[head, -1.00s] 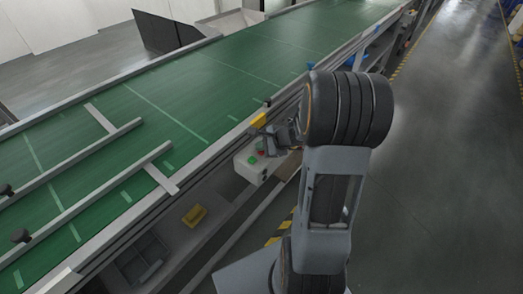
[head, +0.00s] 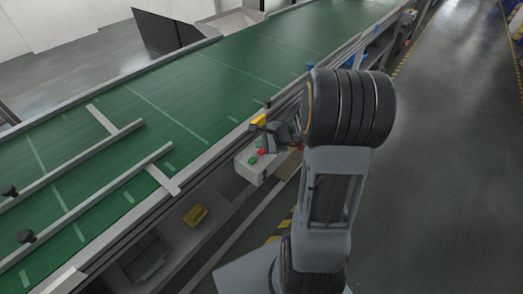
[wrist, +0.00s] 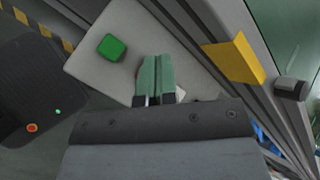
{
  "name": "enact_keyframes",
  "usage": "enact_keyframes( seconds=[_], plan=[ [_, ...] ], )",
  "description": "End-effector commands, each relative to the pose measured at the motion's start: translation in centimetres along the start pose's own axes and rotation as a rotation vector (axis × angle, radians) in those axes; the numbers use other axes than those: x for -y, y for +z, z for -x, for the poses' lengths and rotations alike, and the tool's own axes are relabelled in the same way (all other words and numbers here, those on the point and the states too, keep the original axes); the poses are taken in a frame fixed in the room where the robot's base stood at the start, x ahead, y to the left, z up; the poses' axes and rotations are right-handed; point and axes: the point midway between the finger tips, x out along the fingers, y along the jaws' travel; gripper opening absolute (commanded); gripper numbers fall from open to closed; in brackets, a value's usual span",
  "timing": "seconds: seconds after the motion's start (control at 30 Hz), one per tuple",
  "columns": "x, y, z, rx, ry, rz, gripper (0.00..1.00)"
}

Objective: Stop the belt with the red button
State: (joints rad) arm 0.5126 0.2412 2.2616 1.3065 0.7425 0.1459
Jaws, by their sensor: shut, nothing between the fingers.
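A pale control box (head: 249,174) hangs on the near side of the green belt (head: 180,80). It carries a green button (head: 252,160) and a red button (head: 262,152). In the wrist view, the box (wrist: 100,68) and the green button (wrist: 112,47) show clearly, but the red button is almost wholly hidden behind the fingers, with only a trace of red at their left edge. My gripper (head: 262,128) is above the box in the head view, apart from the red button there. Its fingers (wrist: 156,75) are shut and empty.
A yellow piece (wrist: 235,60) on the belt's side rail is close to the right of my gripper. Metal guide rails (head: 100,150) cross the belt. A yellow item (head: 195,215) and a grey bin (head: 147,258) lie below. Open floor (head: 440,160) is on the right.

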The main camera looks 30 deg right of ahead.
Motion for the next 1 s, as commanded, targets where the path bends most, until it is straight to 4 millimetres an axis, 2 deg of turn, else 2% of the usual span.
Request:
enact_keyframes(
  seconds=[0.43, 1.0],
  plan=[
    [2.2, 2.2, 3.0, 0.000, 0.000, 0.000, 0.00],
    [2.3, 2.3, 3.2, 0.000, 0.000, 0.000, 0.00]
  ],
)
